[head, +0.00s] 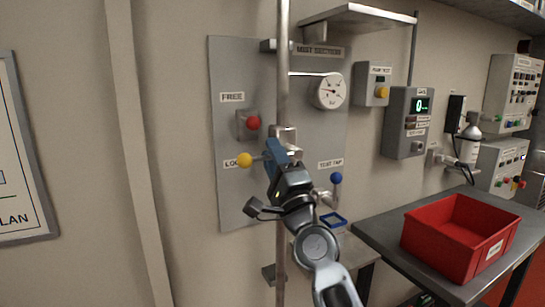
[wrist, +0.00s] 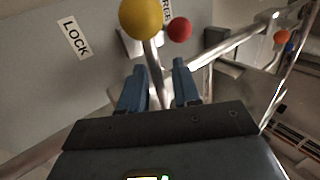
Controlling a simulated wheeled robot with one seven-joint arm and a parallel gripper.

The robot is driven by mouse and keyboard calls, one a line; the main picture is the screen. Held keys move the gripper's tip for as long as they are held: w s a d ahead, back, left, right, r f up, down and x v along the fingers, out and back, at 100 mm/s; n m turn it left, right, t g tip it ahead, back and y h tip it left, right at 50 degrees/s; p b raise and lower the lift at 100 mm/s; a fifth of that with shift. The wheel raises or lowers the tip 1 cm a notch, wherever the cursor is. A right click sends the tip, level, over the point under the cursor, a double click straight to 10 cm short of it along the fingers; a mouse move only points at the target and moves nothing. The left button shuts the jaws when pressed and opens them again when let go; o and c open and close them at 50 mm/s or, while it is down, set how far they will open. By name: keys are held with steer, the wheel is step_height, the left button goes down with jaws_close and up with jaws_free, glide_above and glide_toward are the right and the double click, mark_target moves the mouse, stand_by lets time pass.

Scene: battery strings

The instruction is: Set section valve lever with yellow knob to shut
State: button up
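The section valve lever ends in a yellow knob (head: 244,160), pointing left from the vertical pipe (head: 283,80) in front of the grey panel in the head view. The yellow knob (wrist: 140,17) is at the top of the wrist view, with its metal lever rod (wrist: 154,72) running down between my fingers. My gripper (head: 272,150) is beside the pipe, just right of the yellow knob. In the wrist view my gripper (wrist: 158,67) has its two blue fingers apart, on either side of the rod, with a visible gap. The valve body is partly hidden behind my gripper.
A red knob (head: 253,123) sits on the panel (head: 228,75) under a FREE label. A blue-knobbed test tap (head: 336,178) is right of my gripper, below a gauge (head: 328,91). A red crate (head: 450,258) stands on the bench (head: 375,235) at the right.

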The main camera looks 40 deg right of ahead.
steer(key=b+v, duration=0.2)
steer(key=v, duration=0.5)
steer(key=shift+s+f+b, duration=0.2)
steer(key=shift+s+b, duration=0.15)
steer(key=shift+a, duration=0.1)
steer(key=s+a+f+n+g+y, duration=0.2)
steer(key=s+a+f+n, duration=0.25)
steer(key=s+f, duration=0.4)
steer(key=s+a+f+n+g+y, duration=0.2)
steer(key=s+a+f+n, duration=0.2)
steer(key=s+f+n, duration=0.4)
steer(key=s+a+f+n+g+y, duration=0.1)
steer(key=s+a+f+n, duration=0.1)
steer(key=s, duration=0.5)
steer(key=s+a+f+n+g+y, duration=0.1)
steer(key=s+a+f+n+g, duration=0.1)
steer(key=s, duration=0.5)
steer(key=s+a+f+n+g+y, duration=0.1)
steer(key=s+a+f+n+g, duration=0.1)
steer(key=s+n, duration=0.3)
steer(key=shift+s+a, duration=0.65)
steer(key=shift+s, duration=0.35)
